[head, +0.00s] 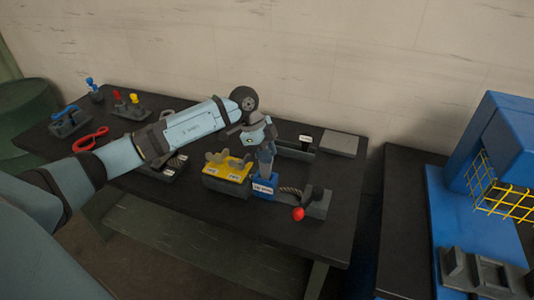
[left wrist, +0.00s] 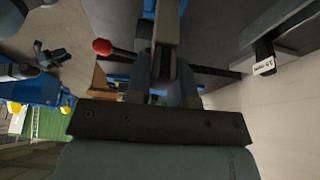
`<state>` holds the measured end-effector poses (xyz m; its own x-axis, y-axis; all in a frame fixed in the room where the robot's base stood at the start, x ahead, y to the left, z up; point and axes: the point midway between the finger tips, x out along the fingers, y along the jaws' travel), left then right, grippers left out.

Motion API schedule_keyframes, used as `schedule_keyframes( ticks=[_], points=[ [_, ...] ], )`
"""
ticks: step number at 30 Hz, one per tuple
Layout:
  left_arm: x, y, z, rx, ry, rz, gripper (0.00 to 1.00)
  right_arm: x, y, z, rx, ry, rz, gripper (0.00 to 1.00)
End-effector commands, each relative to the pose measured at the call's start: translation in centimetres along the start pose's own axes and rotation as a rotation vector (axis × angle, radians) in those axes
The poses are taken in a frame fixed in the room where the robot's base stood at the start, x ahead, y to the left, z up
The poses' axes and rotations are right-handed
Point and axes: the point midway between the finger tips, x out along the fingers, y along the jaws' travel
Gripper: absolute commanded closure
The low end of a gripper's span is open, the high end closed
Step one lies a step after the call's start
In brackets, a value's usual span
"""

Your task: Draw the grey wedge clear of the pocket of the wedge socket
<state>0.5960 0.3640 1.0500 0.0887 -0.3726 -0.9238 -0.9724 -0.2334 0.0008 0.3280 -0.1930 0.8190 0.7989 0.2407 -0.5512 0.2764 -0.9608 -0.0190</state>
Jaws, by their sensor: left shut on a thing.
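The blue wedge socket (head: 264,187) with a white label stands near the front of the dark bench, right of the yellow-topped block. My left gripper (head: 265,167) points down just above it and is shut on the grey wedge. In the head view the fingers hide the wedge. In the left wrist view the grey wedge (left wrist: 166,28) shows between the fingers of the left gripper (left wrist: 163,75), with blue socket parts beyond it. I cannot tell how deep the wedge sits in the pocket. My right gripper is not in view.
A grey block with a rope and a red ball (head: 298,214) stands close to the right of the socket. The yellow-topped block (head: 228,170) is close on the left. A dark tray (head: 294,150) lies behind. The bench's front right corner is clear.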

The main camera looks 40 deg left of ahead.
Motion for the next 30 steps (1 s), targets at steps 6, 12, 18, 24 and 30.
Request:
schedule_keyframes(
  ticks=[6, 12, 18, 24, 30],
  points=[
    [-1.4, 0.0, -0.6, 0.001, 0.001, -0.002, 1.00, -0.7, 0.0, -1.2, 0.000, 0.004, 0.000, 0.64],
    [-2.3, 0.0, -0.9, 0.001, 0.001, -0.002, 1.00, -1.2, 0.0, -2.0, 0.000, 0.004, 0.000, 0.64],
    [-3.2, 0.0, -1.3, 0.001, 0.001, -0.002, 1.00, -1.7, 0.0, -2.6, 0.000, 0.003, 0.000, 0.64],
    [-4.1, 0.0, -1.7, 0.000, 0.001, -0.002, 1.00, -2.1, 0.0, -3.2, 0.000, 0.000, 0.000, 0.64],
    [-5.0, 0.0, -2.1, 0.000, 0.001, -0.002, 1.00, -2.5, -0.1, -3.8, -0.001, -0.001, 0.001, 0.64]
  ],
)
